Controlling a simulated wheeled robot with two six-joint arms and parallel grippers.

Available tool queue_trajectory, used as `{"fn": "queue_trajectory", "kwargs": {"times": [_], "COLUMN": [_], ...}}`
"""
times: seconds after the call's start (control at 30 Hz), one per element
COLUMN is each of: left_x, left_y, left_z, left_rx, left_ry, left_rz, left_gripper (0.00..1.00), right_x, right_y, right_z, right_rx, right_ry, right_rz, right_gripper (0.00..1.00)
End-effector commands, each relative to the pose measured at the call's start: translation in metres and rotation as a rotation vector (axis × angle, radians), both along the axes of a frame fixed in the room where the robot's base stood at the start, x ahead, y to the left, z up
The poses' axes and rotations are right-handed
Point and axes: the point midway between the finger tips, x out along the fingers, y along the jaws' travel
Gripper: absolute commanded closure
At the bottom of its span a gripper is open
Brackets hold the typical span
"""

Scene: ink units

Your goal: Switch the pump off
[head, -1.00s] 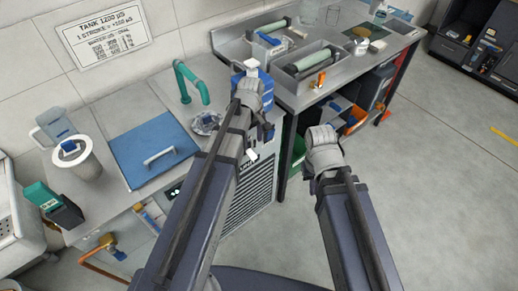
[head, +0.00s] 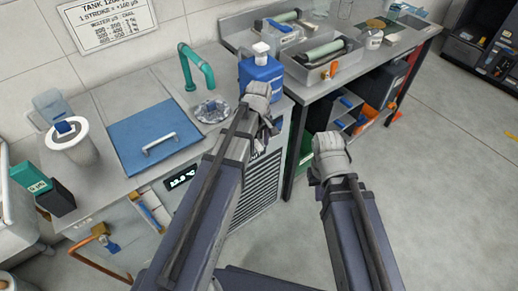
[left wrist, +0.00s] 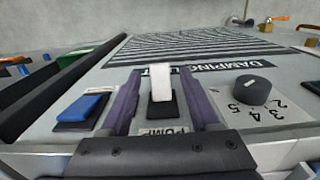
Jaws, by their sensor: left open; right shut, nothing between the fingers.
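The pump switch, a white rocker or lever (left wrist: 160,82) on a black base, stands on the damping unit's front panel in the left wrist view. The "PUMP" label (left wrist: 163,131) is just below it, partly covered by my gripper. My left gripper (left wrist: 157,95) is open, with one purple finger on each side of the switch. I cannot tell whether the fingers touch it. In the head view my left gripper (head: 268,122) is at the unit's front, and its wrist hides most of the switch. My right gripper (head: 318,178) is shut and empty, above the floor to the right.
Beside the switch are a blue rocker (left wrist: 82,108) on the left and a black knob (left wrist: 250,90) with numbers on the right. A blue bottle (head: 262,80) stands on the counter behind my left gripper.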

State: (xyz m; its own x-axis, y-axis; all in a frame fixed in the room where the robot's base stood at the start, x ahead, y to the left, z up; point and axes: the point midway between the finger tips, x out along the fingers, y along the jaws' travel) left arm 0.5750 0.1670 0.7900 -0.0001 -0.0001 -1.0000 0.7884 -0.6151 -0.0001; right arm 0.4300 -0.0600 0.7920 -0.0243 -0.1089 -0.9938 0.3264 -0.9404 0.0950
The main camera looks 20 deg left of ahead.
Motion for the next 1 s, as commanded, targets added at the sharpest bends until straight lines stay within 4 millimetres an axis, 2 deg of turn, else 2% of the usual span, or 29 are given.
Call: {"fn": "queue_trajectory", "kwargs": {"times": [0.3,0.83,1.0], "left_x": [0.0,-0.0001,-0.0001], "left_y": [0.0,0.0001,0.0001], "left_z": [-0.0023,-0.0024,-0.0024], "left_rx": [0.0,0.0,0.0], "left_ry": [0.0,0.0,0.0], "left_rz": [0.0,0.0,0.0], "left_gripper": [0.39,0.98,1.0], "right_x": [0.0,0.0,0.0001], "right_y": [0.0,0.0,0.0], "right_z": [-0.0023,-0.0024,-0.0024], "right_rx": [0.0,0.0,0.0], "right_ry": [0.0,0.0,0.0], "right_rz": [0.0,0.0,0.0], "right_gripper": [1.0,1.0,1.0]}}
